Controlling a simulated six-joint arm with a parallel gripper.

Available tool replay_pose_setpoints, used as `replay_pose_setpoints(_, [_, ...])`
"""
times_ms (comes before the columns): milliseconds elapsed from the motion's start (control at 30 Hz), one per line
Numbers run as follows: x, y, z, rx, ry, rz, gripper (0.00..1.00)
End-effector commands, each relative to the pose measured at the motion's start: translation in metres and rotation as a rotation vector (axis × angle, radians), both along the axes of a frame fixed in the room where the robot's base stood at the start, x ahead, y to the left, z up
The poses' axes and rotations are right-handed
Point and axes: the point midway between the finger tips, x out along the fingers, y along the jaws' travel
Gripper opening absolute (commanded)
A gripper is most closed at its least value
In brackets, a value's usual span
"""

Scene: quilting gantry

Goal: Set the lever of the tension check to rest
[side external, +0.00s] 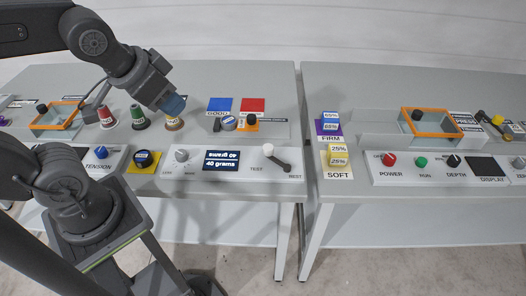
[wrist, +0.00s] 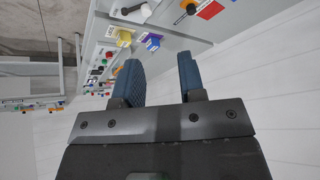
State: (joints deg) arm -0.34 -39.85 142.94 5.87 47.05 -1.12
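The tension check panel (side external: 228,176) is a pale strip on the front of the left bench, with a dark display (side external: 221,160) reading 40 grams. Its lever (side external: 280,163) has a dark arm and a white ball end (side external: 268,150). The arm leans up and left from its base, between the TEST and REST labels; I cannot tell which setting it is in. My gripper (side external: 173,104) is left of the lever and behind the panel, near an orange-brown thread cone. In the wrist view my gripper (wrist: 160,78) has its blue fingers apart with nothing between them. The lever appears at the top edge (wrist: 146,10).
Red (side external: 106,118), green (side external: 139,118) and orange-brown (side external: 174,123) thread cones stand on the left bench. Blue and red cards (side external: 252,105) lie behind the panel. A gap separates the benches. Yellow (side external: 338,160) and purple (side external: 327,128) blocks stand on the right bench.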

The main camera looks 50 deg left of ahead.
Motion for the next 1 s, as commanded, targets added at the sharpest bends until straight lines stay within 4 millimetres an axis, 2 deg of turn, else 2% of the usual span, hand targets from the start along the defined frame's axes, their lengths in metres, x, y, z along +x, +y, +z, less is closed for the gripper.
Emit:
replay_pose_setpoints(33, [0.009,0.008,-0.005,0.048,-0.009,-0.006,0.32])
replay_pose_setpoints(200, [0.049,0.036,-0.024,0.259,-0.082,-0.094,0.16])
replay_pose_setpoints(300, [0.072,0.046,-0.036,0.366,-0.125,-0.196,0.06])
replay_pose_setpoints(367, [0.085,0.049,-0.045,0.417,-0.149,-0.271,0.01])
replay_pose_setpoints(533, [0.112,0.045,-0.076,0.499,-0.198,-0.534,0.00])
replay_pose_setpoints(733, [0.120,0.027,-0.123,0.469,-0.217,-0.882,0.00])
replay_pose_setpoints(900, [0.110,0.012,-0.155,0.386,-0.206,-1.108,0.00])
replay_pose_setpoints(1000, [0.103,0.007,-0.165,0.346,-0.198,-1.189,0.00])
